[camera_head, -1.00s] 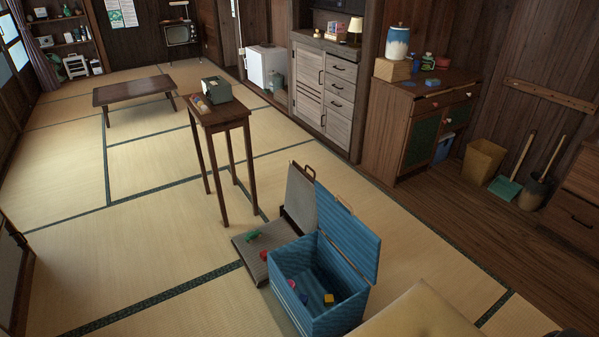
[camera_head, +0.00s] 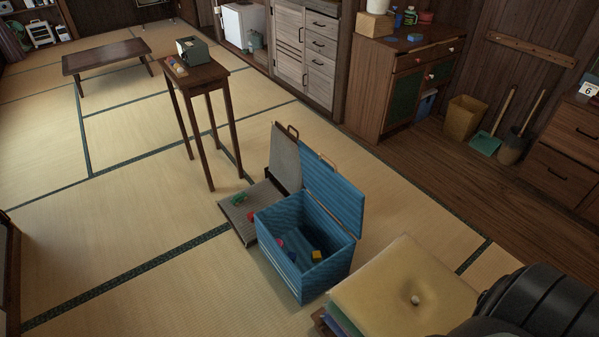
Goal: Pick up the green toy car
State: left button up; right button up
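The green toy car (camera_head: 239,199) is small and rests on the grey seat (camera_head: 236,214) of a low legless floor chair, left of the blue toy box. A small red toy (camera_head: 251,216) lies near it on the same seat. Neither gripper shows in the head view. A dark part of my own body fills the lower right corner, and no fingers can be made out there.
The open blue box (camera_head: 305,281) holds several small toys. Stacked cushions (camera_head: 404,290) lie to its right. A tall narrow table (camera_head: 205,76) stands behind the chair. The tatami (camera_head: 130,235) left of the chair is clear.

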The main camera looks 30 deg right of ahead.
aim_at(238, 197)
jog(key=z, duration=0.85)
jog(key=i+j+z, duration=0.3)
jog(key=j+z, duration=0.35)
jog(key=i+j+z, duration=0.3)
jog(key=j+z, duration=0.65)
